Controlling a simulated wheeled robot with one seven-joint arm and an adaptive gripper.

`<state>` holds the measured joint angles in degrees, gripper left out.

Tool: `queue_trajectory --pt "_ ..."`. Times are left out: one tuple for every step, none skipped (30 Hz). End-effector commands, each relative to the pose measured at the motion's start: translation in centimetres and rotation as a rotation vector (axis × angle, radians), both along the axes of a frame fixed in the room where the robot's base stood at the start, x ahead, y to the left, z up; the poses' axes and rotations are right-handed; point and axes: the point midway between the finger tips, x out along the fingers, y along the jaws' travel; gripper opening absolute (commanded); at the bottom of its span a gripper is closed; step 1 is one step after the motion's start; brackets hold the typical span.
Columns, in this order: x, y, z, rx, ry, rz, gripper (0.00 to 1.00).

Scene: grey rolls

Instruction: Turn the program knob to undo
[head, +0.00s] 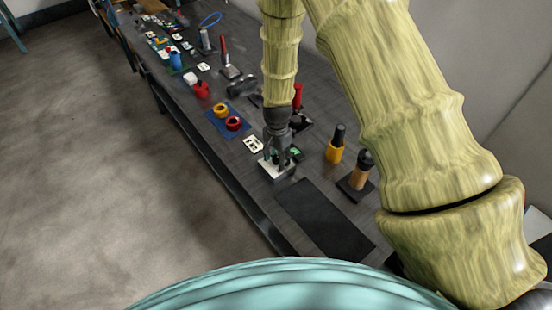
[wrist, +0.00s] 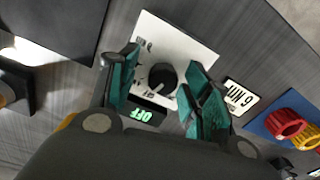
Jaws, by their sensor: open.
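The program knob (wrist: 162,77) is a round black dial with a light pointer mark, on a white plate (wrist: 180,38) with small printed marks. The pointer aims to the lower left in the wrist view. A small display (wrist: 141,114) by the plate reads "OFF" in green. My gripper (wrist: 163,88) is open, with one teal-padded finger on each side of the knob. I cannot tell whether either finger touches it. In the head view my gripper (head: 279,160) points down over the white plate (head: 276,172) and hides the knob.
A white card (wrist: 240,97) marked "6 MIN" lies beside the plate. A dark flat pad (head: 324,218) lies nearer me. A yellow-based cylinder (head: 335,152) and a tan-handled tool (head: 358,176) stand to the right.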

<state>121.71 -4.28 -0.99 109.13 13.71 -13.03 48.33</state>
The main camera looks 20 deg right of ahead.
Motion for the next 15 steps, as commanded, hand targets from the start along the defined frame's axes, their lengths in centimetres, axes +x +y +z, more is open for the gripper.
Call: queue_trajectory --pt "0.0 0.0 0.1 0.001 -0.001 0.0 0.49" --pt "0.1 0.0 0.1 0.0 -0.001 0.0 0.49" --pt "0.1 0.0 0.3 0.0 -0.001 0.0 0.49" --pt "0.1 0.0 0.5 0.0 -0.002 0.001 0.49" --pt "0.1 0.1 0.7 -0.001 -0.003 0.001 0.49" --pt "0.2 0.1 1.1 0.0 -0.004 0.002 0.49" --pt "0.2 0.1 1.4 0.0 -0.004 0.002 0.49" --pt "0.2 0.1 1.7 0.0 -0.005 0.002 0.49" --pt "0.2 0.1 2.3 0.0 -0.004 0.002 0.49" --pt "0.2 0.1 2.7 0.0 -0.004 0.002 0.49" --pt "0.1 0.1 3.2 0.0 -0.004 0.002 0.49" --pt "0.1 0.1 3.8 0.0 -0.004 0.002 0.49" --pt "0.1 0.1 4.3 0.0 -0.004 0.002 0.49" --pt "0.1 0.0 4.8 -0.001 -0.004 0.002 0.49" --pt "0.0 0.0 5.4 0.0 -0.004 0.001 0.49"
